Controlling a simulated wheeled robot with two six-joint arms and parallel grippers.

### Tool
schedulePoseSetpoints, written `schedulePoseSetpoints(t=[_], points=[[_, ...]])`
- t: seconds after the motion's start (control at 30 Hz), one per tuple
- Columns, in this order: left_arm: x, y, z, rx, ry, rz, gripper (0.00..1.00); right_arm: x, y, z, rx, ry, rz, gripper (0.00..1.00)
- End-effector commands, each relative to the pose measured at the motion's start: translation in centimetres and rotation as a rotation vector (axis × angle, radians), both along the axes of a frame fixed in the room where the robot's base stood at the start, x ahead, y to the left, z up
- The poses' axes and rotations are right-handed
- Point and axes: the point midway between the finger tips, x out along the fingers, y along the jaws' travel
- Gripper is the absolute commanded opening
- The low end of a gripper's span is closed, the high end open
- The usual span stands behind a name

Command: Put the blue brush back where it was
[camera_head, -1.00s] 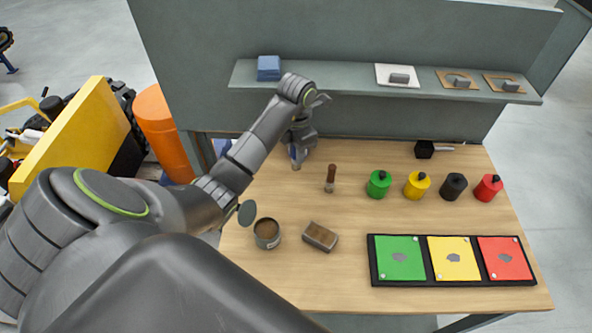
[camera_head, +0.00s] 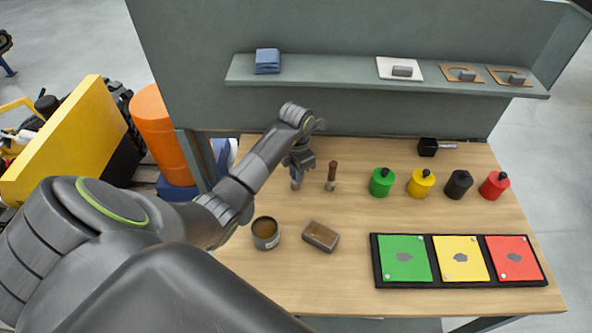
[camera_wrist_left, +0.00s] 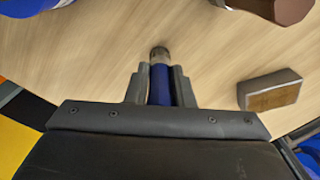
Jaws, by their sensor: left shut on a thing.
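The blue brush (camera_wrist_left: 160,84) is upright between the two fingers of my left gripper (camera_wrist_left: 160,88) in the left wrist view, its metal-coloured end past the fingertips. In the head view, my left gripper (camera_head: 297,173) is over the table's back left part, and the lower part of the blue brush (camera_head: 296,184) shows beneath it. I cannot tell whether the brush touches the table. A brown-handled brush (camera_head: 331,175) stands upright just right of it. My right gripper is not in view.
A tin (camera_head: 266,233) and a brown block (camera_head: 320,236) are nearer the front. Green (camera_head: 381,182), yellow (camera_head: 420,184), black (camera_head: 457,185) and red (camera_head: 494,186) pots line the right. A tray (camera_head: 462,285) holds coloured panels. A shelf (camera_head: 340,74) crosses behind.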

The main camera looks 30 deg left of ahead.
Motion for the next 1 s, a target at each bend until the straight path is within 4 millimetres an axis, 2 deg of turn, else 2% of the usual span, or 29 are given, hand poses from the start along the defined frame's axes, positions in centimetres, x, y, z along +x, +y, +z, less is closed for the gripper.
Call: schedulePoseSetpoints(t=[0.27,0.3,0.47,0.87,1.0], points=[[0.0,0.0,-0.3,0.001,0.000,0.000,0.00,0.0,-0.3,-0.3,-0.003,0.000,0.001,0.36],[0.0,0.0,-0.3,0.001,0.000,0.000,0.23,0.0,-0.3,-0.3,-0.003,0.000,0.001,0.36],[0.0,0.0,-0.2,0.001,0.000,0.000,0.43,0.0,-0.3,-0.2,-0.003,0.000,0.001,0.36],[0.1,0.1,0.4,0.001,-0.003,-0.001,0.43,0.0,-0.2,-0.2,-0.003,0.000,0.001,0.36],[0.1,0.1,2.5,0.003,-0.006,-0.002,0.43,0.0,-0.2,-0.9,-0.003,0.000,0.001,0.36]])
